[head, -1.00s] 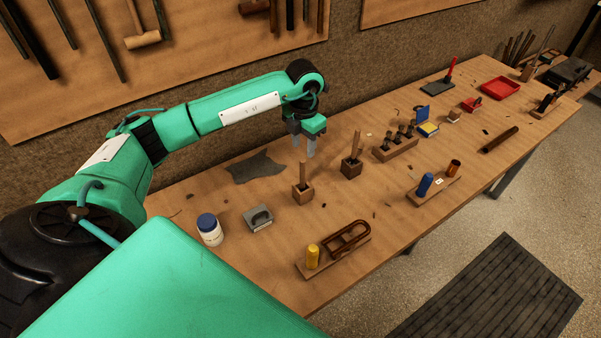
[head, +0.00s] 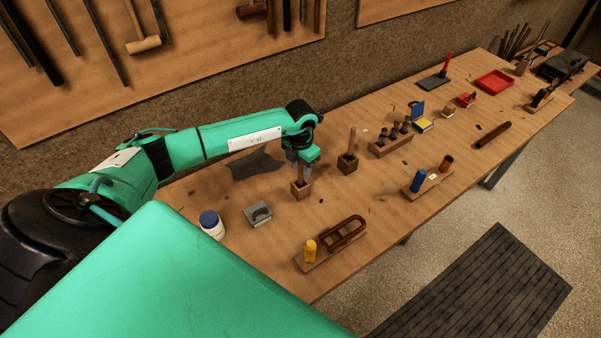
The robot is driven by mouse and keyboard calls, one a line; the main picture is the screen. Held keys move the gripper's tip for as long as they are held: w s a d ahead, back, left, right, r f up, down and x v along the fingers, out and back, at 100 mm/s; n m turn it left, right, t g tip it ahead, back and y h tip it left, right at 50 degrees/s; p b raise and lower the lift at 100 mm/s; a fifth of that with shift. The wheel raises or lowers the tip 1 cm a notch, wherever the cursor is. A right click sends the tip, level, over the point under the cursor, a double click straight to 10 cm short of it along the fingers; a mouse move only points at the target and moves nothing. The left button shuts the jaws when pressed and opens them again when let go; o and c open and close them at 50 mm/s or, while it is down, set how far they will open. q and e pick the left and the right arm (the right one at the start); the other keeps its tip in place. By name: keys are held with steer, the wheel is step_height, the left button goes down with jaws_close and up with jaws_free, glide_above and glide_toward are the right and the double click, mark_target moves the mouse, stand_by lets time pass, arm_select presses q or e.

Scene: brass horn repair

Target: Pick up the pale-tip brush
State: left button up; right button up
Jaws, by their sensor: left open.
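Two small wooden blocks each hold an upright wooden stick. The nearer block (head: 301,190) has its stick (head: 301,174) partly hidden by my left gripper. The farther block (head: 347,165) has a taller, clear stick (head: 352,141). These may be brushes, but no pale tip can be made out on either. My left gripper (head: 299,168) points down over the nearer block, its open fingers at the upper part of that stick. I cannot tell whether the fingers are around the stick or just beside it. My right gripper is not in view.
A blue-lidded white jar (head: 211,225) and a grey block with a handle (head: 258,214) stand at the near left. A rack with a yellow cylinder (head: 310,251) lies in front. A holder with several dark pieces (head: 391,145) stands behind right.

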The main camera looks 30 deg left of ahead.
arm_select(q)
jaws_close()
steer(key=shift+r, duration=0.1)
